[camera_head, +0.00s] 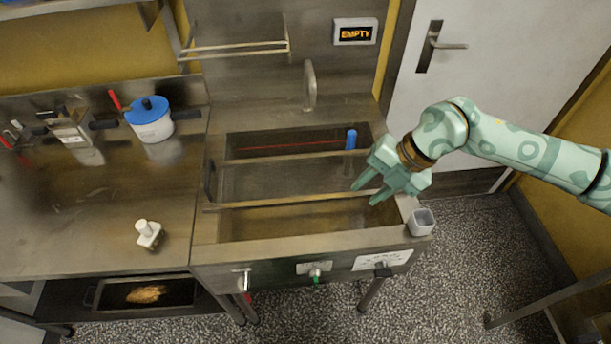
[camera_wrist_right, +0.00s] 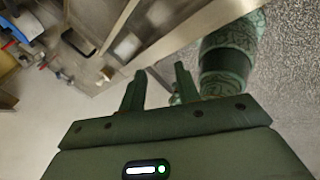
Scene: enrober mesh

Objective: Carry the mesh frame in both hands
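A metal basin (camera_head: 225,246) stands in the middle of the head view. What looks like the mesh frame (camera_head: 280,202) lies across it, with two long metal rails running left to right; the mesh itself is too faint to make out. My right gripper (camera_head: 363,195) is above the right end of the near rail, its two fingers apart with nothing between them. Whether it touches the rail I cannot tell. In the right wrist view the right gripper (camera_wrist_right: 160,70) also shows open and empty. My left gripper is not in view.
A blue upright cylinder (camera_head: 351,139) stands at the basin's far right. A grey cup (camera_head: 421,222) sits at its near right corner. A blue-lidded pot (camera_head: 150,121) and a white knobbed block (camera_head: 148,233) stand on the left counter. A sign (camera_head: 355,32) reads EMPTY.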

